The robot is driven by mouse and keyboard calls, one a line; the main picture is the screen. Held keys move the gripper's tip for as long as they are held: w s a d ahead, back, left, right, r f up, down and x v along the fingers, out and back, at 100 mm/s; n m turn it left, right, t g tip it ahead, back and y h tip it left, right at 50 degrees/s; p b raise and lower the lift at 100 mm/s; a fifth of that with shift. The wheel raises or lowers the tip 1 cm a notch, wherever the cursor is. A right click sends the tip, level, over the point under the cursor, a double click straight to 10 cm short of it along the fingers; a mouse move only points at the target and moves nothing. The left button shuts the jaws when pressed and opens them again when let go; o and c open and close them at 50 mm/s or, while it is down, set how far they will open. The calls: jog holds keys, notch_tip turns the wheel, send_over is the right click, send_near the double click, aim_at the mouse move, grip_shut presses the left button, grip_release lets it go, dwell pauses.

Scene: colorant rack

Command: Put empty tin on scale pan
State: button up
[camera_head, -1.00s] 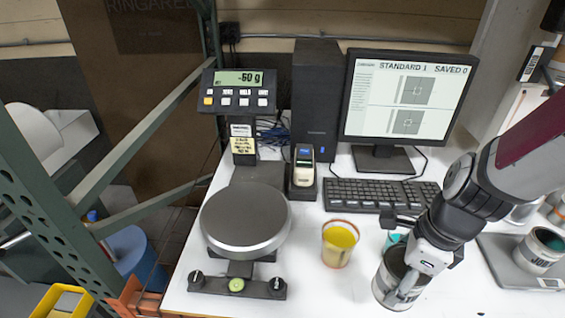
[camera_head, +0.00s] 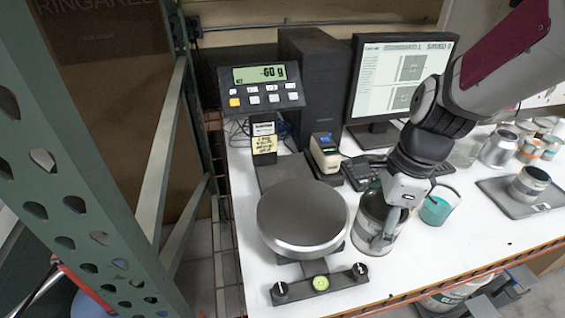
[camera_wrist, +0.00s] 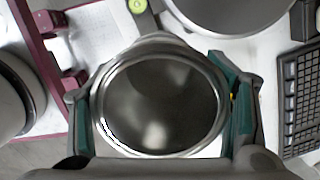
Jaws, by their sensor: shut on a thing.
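The empty tin (camera_head: 366,222) is an open grey metal can with a label, upright just right of the scale pan. In the wrist view I look down into the bare inside of the tin (camera_wrist: 160,105). My gripper (camera_head: 378,236) is shut on it, with one teal-padded finger on each side of its wall in the wrist view. I cannot tell whether the tin's base touches the table. The scale pan (camera_head: 302,214) is a round grey disc with nothing on it. Its edge also shows at the top of the wrist view (camera_wrist: 230,12). The scale display (camera_head: 260,73) reads about -60 g.
A cup of teal liquid (camera_head: 438,206) stands right of the tin. A keyboard, monitor (camera_head: 400,75) and small device (camera_head: 325,152) are behind. A can stands on a grey plate (camera_head: 500,200) at right. A green rack post (camera_head: 75,150) is at left.

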jog(key=w+a, duration=0.3)
jog(key=a, duration=0.1)
jog(key=w+a+f, duration=0.1)
jog(key=w+a, duration=0.2)
jog(key=w+a+p, duration=0.1)
jog(key=w+a, duration=0.2)
jog(key=a, duration=0.1)
jog(key=shift+w+a+f, duration=0.25)
jog(key=shift+w+a, duration=0.05)
jog(key=shift+w, duration=0.05)
jog(key=shift+f+p, duration=0.35)
jog(key=shift+f, duration=1.4)
jog(key=shift+f, duration=0.15)
jog(key=o, duration=1.1)
jog(key=shift+o, duration=0.2)
notch_tip(320, 180, up, 12)
jog(key=d+b, duration=0.1)
jog(key=d, duration=0.1)
jog(key=s+d+r+n+t, duration=0.1)
jog(key=s+d+r+n, duration=0.2)
jog(key=s+n, duration=0.3)
jog(key=s+d+r+n+t+h, duration=0.1)
jog(key=s+d+r+n+t, duration=0.1)
jog(key=s+n, duration=0.4)
jog(key=s+d+r+n+t, duration=0.2)
jog(key=s+d+r+n, duration=0.2)
jog(key=n, duration=0.4)
jog(key=shift+s+d+r+h, duration=0.35)
jog(key=shift+s+d, duration=0.3)
jog(key=shift+s, duration=0.45)
